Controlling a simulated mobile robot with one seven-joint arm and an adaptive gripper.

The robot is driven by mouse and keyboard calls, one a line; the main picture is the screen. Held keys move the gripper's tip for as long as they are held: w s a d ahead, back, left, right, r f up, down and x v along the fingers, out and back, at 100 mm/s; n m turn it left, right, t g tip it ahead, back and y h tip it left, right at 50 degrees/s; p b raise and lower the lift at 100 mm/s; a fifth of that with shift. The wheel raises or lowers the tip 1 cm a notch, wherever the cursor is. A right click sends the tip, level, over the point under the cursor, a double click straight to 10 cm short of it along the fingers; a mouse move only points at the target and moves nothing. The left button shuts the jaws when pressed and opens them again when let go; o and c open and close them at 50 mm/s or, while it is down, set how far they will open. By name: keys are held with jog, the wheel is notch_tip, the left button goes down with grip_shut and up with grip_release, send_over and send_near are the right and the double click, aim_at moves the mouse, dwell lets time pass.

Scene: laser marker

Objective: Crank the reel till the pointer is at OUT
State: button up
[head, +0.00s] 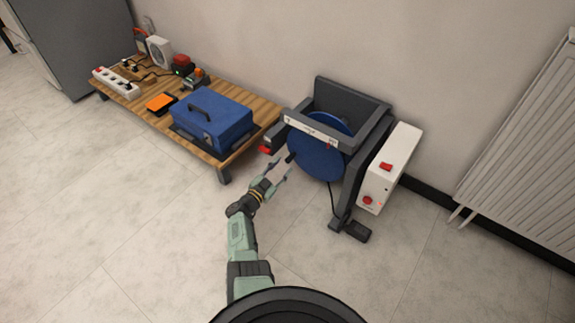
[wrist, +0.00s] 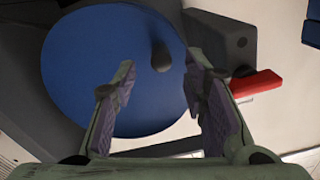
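The reel is a blue disc (head: 318,160) in a dark grey frame, and it also fills much of the wrist view (wrist: 95,75). Its crank knob (head: 290,157) is a dark peg near the disc's left edge; in the wrist view the knob (wrist: 161,57) shows between my fingers. A white scale strip (head: 305,129) crosses the frame's top bar, with a small red mark, likely the pointer (head: 327,146), near its right end. Its lettering is too small to read. My gripper (head: 279,169) is open and empty, in front of the disc; its fingertips (wrist: 158,68) appear short of the knob.
A dark block with a red tab (head: 265,150) sits left of the disc, close to my right finger in the wrist view. A white box with red controls (head: 398,160) stands right. A low wooden table (head: 262,108) bears a blue case (head: 212,122).

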aim_at(286, 162)
jog(key=shift+b+x, duration=1)
jog(key=shift+x, duration=1.3)
jog(key=shift+a, duration=0.1)
grip_shut()
